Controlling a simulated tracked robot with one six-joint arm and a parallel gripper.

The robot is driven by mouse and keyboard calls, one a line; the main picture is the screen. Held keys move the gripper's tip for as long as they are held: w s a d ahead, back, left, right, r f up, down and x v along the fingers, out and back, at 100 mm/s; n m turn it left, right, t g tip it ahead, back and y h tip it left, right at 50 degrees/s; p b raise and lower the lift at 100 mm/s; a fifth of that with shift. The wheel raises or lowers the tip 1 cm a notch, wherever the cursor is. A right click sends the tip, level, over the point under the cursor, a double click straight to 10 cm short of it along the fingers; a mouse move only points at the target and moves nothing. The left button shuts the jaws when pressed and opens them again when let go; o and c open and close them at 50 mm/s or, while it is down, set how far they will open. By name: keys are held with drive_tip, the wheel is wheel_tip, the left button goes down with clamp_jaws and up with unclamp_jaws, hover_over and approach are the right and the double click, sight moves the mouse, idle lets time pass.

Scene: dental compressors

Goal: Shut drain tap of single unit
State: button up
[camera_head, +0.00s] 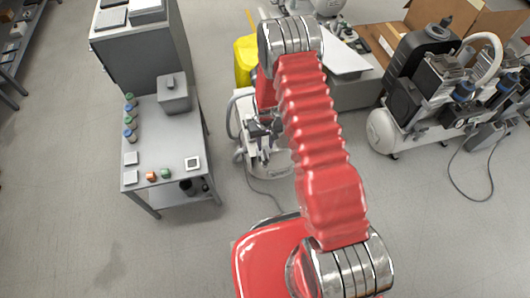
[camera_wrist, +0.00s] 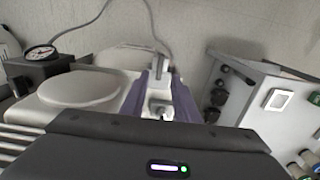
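The single unit (camera_head: 268,166), a small white compressor, stands on the floor at centre in the head view, partly hidden behind my red arm. In the wrist view its pale round-topped body (camera_wrist: 80,88) is at left, with a pressure gauge (camera_wrist: 40,52) on a dark block beside it. My gripper (camera_head: 262,128) is low over the unit in the head view. In the wrist view, pale grey metal parts between purple-grey sides (camera_wrist: 160,95) show ahead of my dark wrist housing. I cannot tell whether the fingers are apart or hold anything. The drain tap cannot be made out.
A grey bench (camera_head: 165,150) with bottles and small blocks stands close left of the unit. A yellow object (camera_head: 244,60) is behind it. A larger compressor (camera_head: 430,90) and cardboard boxes (camera_head: 455,15) are at right. A cable (camera_head: 258,190) lies on the floor. Floor between unit and large compressor is mostly clear.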

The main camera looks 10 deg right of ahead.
sight(265, 154)
drive_tip(key=shift+f, duration=3.4)
drive_tip(key=shift+c, duration=0.4)
clamp_jaws()
